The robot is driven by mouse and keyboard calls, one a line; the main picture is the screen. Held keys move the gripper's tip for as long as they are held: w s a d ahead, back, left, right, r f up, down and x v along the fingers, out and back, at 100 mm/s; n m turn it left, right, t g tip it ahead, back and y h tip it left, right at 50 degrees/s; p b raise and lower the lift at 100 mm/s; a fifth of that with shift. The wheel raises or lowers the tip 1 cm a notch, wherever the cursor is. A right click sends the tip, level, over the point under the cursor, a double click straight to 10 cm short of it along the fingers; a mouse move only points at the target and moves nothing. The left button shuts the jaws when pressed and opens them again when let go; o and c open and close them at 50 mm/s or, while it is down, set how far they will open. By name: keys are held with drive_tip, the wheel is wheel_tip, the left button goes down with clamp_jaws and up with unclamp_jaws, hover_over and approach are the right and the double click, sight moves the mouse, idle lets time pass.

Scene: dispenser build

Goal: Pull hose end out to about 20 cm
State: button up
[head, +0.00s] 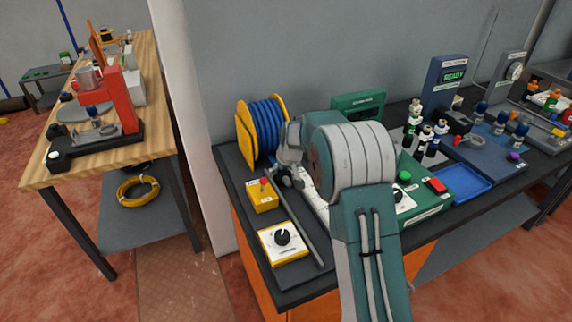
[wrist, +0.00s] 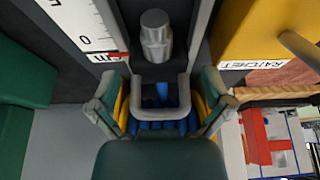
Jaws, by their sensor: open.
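The hose reel (head: 265,128), blue hose between yellow side plates, stands at the bench's left back. In the wrist view, its blue coils (wrist: 160,127) show low in the middle. A short blue hose length (wrist: 162,92) runs to a silver hose end (wrist: 156,38) over a dark strip. A white cm ruler (wrist: 82,25) with a red mark lies beside it, left of the hose end. My gripper (wrist: 162,103) is open, with fingers apart on either side of the hose line and nothing visibly held. In the head view, my gripper (head: 290,160) is just right of the reel; the hose end is hidden there.
A yellow ratchet box (head: 263,197) with a red lever is close to my gripper; it also shows in the wrist view (wrist: 262,32). A white knob box (head: 283,243) sits at the front. A green unit (head: 428,200) and blue tray (head: 465,182) are right of my arm.

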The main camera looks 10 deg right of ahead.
sight(310, 225)
drive_tip(key=shift+x, duration=1.1)
drive_tip(key=c, duration=1.2)
drive_tip(key=shift+s+d+f, duration=0.1)
drive_tip(key=shift+s+d, duration=0.05)
drive_tip(key=shift+s, duration=0.7)
drive_tip(key=shift+s+d, duration=0.2)
drive_tip(key=shift+s, duration=0.6)
drive_tip(key=shift+s+d+f, duration=0.1)
drive_tip(key=shift+s+d, duration=0.05)
drive_tip(key=shift+s, duration=0.7)
drive_tip(key=shift+s+d, duration=0.4)
drive_tip(key=shift+s, duration=1.6)
drive_tip(key=shift+s+d, duration=0.4)
drive_tip(key=shift+s, duration=1.65)
drive_tip(key=shift+s+d, duration=0.35)
drive_tip(key=shift+s, duration=1.65)
drive_tip(key=shift+s+d, duration=0.15)
drive_tip(key=shift+s, duration=0.6)
drive_tip(key=shift+s+d, duration=0.15)
drive_tip(key=shift+s, duration=0.6)
drive_tip(key=o, duration=1.2)
drive_tip(key=shift+w+r, duration=0.1)
drive_tip(key=shift+r, duration=0.05)
